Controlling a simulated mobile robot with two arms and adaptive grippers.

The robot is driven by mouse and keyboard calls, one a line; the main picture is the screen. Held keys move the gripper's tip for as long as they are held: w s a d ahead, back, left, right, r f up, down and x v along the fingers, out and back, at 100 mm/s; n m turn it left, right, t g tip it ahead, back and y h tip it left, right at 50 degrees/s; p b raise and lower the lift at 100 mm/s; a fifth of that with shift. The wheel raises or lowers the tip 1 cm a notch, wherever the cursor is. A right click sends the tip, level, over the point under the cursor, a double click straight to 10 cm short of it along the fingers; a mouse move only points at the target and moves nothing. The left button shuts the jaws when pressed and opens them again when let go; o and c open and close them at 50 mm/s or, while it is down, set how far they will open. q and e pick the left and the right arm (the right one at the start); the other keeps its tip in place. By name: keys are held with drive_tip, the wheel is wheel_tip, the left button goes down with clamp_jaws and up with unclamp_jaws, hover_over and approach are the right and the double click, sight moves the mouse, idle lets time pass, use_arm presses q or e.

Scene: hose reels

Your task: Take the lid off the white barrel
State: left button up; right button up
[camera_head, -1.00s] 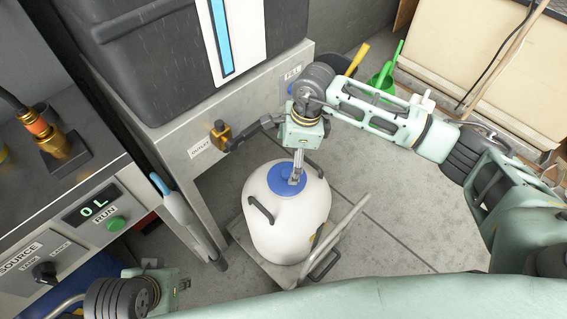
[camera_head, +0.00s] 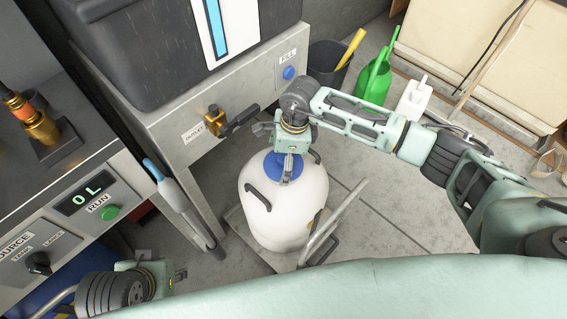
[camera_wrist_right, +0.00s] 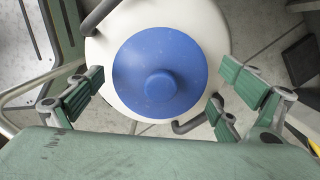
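The white barrel (camera_head: 270,207) stands upright on a low cart on the floor. Its blue round lid (camera_head: 272,166) is on top, partly hidden by my right gripper. In the right wrist view the lid (camera_wrist_right: 145,62) shows whole, with a raised knob (camera_wrist_right: 160,86) at its middle. My right gripper (camera_head: 287,172) is over the lid from above. In the right wrist view its fingers (camera_wrist_right: 160,92) are spread wide on both sides of the lid, with nothing between them touched that I can make out. My left gripper (camera_head: 172,272) is low at the left, away from the barrel; its fingers are too small to judge.
The grey tank stand (camera_head: 262,68) with its brass outlet tap (camera_head: 214,118) is behind the barrel. A cart handle (camera_head: 338,222) rises at the barrel's right. The run panel (camera_head: 90,205) is at left. A green watering can (camera_head: 374,80) stands farther back; open floor lies right.

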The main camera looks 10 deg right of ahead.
drive_tip(key=c, duration=0.8)
